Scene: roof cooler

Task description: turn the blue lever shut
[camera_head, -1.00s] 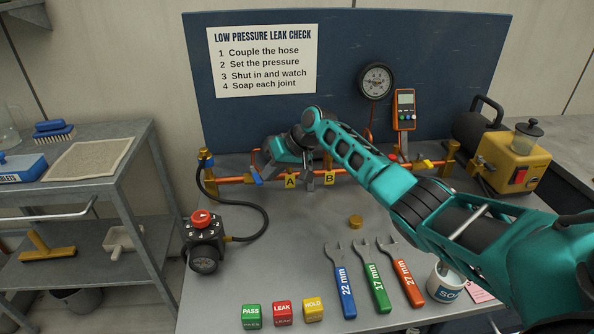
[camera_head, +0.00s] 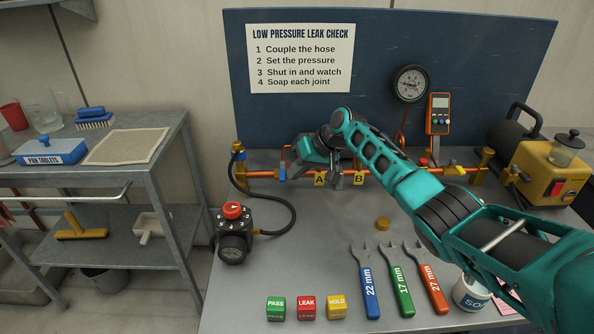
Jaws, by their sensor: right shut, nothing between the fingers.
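The blue lever (camera_head: 282,173) is small and sits on the copper pipe (camera_head: 265,174) at the back of the bench, left of the yellow A tag (camera_head: 319,179). It hangs roughly downward across the pipe; its exact angle is hard to tell at this size. My right gripper (camera_head: 335,183) is shut and empty, its fingers pointing down at the pipe between the A and B tags. It is apart from the lever, to its right. My right wrist stands over and behind the lever area and hides part of the pipework. My left gripper is out of view.
A black regulator with a red knob (camera_head: 232,211) and hose stands front left of the pipe. Several wrenches, a white pot (camera_head: 470,293) and coloured blocks (camera_head: 306,308) lie near the front. A yellow pump (camera_head: 540,170) stands right. The bench middle is mostly clear.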

